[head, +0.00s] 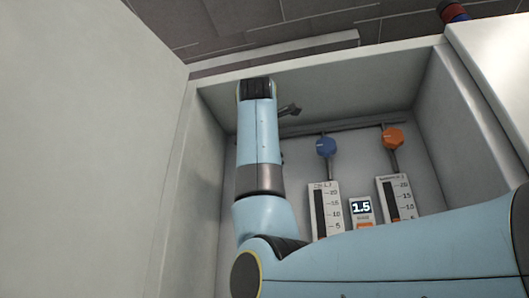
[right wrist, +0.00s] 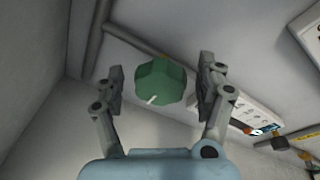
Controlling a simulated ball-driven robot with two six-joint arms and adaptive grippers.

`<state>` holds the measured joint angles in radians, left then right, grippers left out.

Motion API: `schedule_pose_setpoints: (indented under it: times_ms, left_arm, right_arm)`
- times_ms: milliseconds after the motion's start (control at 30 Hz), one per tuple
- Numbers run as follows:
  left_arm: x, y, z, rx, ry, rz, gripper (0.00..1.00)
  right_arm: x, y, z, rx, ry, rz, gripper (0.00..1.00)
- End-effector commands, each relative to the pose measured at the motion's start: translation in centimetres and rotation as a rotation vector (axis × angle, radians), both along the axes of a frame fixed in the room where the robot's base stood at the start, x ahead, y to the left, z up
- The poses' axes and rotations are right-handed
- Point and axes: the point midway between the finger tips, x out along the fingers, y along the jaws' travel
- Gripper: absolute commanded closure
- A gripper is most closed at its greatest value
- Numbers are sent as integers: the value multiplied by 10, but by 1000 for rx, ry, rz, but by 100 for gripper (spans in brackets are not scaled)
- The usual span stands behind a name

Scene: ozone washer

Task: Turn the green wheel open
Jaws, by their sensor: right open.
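The green wheel (right wrist: 160,82) shows in the right wrist view as a faceted knob with a small white pointer mark at its lower edge. My right gripper (right wrist: 161,79) is open, with one finger on each side of the wheel. A gap shows between each finger and the wheel, so neither appears to touch it. In the head view, my right arm hides the wheel, and only a small dark part of my right gripper (head: 290,110) shows beside the arm. My left gripper is not in view.
In the head view, a blue wheel (head: 326,146) and an orange wheel (head: 392,138) sit on pipes inside the cabinet. Below them are two scale gauges (head: 319,209) (head: 407,213) and a display (head: 361,209) reading 1.5. The cabinet side wall (head: 205,170) stands close left of my arm.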

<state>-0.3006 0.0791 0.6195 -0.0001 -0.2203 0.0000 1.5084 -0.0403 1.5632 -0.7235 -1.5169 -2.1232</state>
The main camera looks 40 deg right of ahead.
Motion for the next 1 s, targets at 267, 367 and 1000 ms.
schedule_pose_setpoints:
  times_ms: [267, 367, 1000]
  left_arm:
    - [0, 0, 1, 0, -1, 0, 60]
    - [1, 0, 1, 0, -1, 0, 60]
    - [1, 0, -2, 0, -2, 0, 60]
  right_arm:
    - [2, -2, -1, 0, 0, 1, 28]
    - [2, -2, -1, 0, 0, 1, 38]
    - [2, -1, -1, 22, -28, 1, 83]
